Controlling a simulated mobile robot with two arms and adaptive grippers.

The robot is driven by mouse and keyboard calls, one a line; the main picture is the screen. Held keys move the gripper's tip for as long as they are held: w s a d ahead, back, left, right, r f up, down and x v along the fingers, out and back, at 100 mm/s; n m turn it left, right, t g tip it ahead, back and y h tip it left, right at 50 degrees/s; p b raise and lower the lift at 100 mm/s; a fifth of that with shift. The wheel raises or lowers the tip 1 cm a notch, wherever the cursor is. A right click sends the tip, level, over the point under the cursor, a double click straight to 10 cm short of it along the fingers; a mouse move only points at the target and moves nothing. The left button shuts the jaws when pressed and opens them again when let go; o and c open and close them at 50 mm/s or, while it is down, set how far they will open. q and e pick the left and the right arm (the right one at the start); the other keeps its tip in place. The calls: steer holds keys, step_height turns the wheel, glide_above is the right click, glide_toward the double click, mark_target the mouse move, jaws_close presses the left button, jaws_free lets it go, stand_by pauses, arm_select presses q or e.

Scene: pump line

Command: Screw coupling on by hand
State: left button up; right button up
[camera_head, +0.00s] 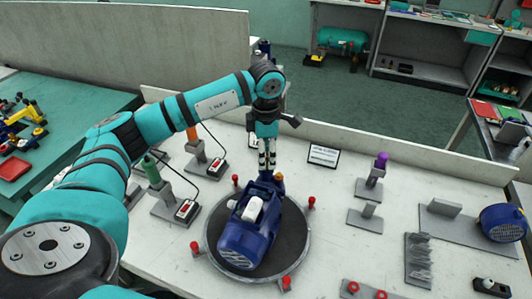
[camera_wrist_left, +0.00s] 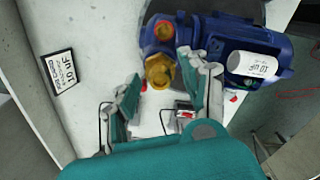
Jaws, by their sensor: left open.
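A blue motor-pump unit (camera_head: 247,222) sits on a round dark turntable (camera_head: 293,262); it also fills the upper part of the left wrist view (camera_wrist_left: 235,38). A yellow-brass coupling (camera_wrist_left: 158,70) is at the pump's end, beside an orange-red round port (camera_wrist_left: 164,30); a bit of the brass shows in the head view (camera_head: 279,177). My left gripper (camera_head: 267,168) points down at this end of the pump. In the left wrist view its open fingers (camera_wrist_left: 160,72) stand either side of the coupling, seemingly not touching it. How far the coupling is threaded on cannot be told.
Red-knobbed posts (camera_head: 312,202) ring the turntable. Stands with a green-handled tool (camera_head: 152,170) and an orange-handled tool (camera_head: 192,135) are left; a purple-topped stand (camera_head: 381,161) is right. A small sign (camera_head: 324,155) stands behind. A blue motor part (camera_head: 503,222) lies far right.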

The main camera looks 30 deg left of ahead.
arm_select(q)
steer(key=shift+n, duration=0.7)
steer(key=n, duration=0.3)
jaws_close()
stand_by(0.4)
